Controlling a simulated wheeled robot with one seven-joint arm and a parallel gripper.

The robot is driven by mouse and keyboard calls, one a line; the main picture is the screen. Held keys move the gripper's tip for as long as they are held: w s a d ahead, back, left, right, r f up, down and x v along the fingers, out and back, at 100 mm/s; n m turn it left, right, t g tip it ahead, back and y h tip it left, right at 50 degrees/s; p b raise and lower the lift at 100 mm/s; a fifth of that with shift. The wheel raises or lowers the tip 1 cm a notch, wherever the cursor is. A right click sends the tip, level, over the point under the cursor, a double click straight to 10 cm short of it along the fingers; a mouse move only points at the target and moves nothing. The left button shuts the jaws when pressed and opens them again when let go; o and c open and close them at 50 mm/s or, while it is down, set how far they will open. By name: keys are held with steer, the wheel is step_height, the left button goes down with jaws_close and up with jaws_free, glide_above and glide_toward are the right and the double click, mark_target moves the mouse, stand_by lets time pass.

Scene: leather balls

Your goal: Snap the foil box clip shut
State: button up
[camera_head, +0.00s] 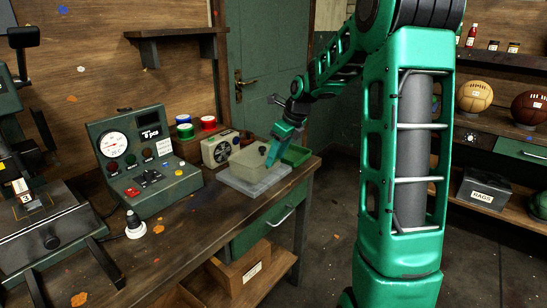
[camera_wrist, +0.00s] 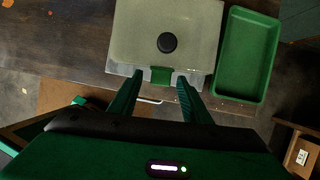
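The foil box (camera_head: 247,163) is a pale grey-green box with a black knob on its lid. It sits on a light grey base (camera_head: 250,184) at the workbench's right end. In the wrist view the foil box (camera_wrist: 168,22) fills the upper middle. A green clip (camera_wrist: 161,77) shows at the middle of its near edge; whether it is latched I cannot tell. My gripper (camera_wrist: 160,80) is open, its green fingers apart on either side of the clip, with nothing seen held. In the head view my gripper (camera_head: 274,153) is at the box's right side, partly hiding it.
A green tray (camera_wrist: 247,55) lies close to the box's right. On the bench (camera_head: 190,234) stand a beige device with a fan-like dial (camera_head: 217,149), coloured spools (camera_head: 185,131) and a green gauge console (camera_head: 145,160). A drawer handle (camera_head: 279,217) sticks out below.

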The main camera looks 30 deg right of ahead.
steer(key=v, duration=1)
steer(key=shift+r, duration=0.35)
steer(key=s+a+f+n+g, duration=0.1)
steer(key=s+a+f+n, duration=0.1)
steer(key=s+n, duration=0.6)
steer(key=s+a+f+n+g+h, duration=0.1)
steer(key=s+f+n, duration=0.4)
steer(key=s, duration=1)
steer(key=s+a+f+n+g, duration=0.2)
steer(key=s+a+f+n, duration=0.1)
steer(key=s+n, duration=0.8)
steer(key=shift+s+n+h, duration=0.3)
steer(key=shift+s+n, duration=0.1)
steer(key=shift+s, duration=0.3)
steer(key=shift+f, duration=0.15)
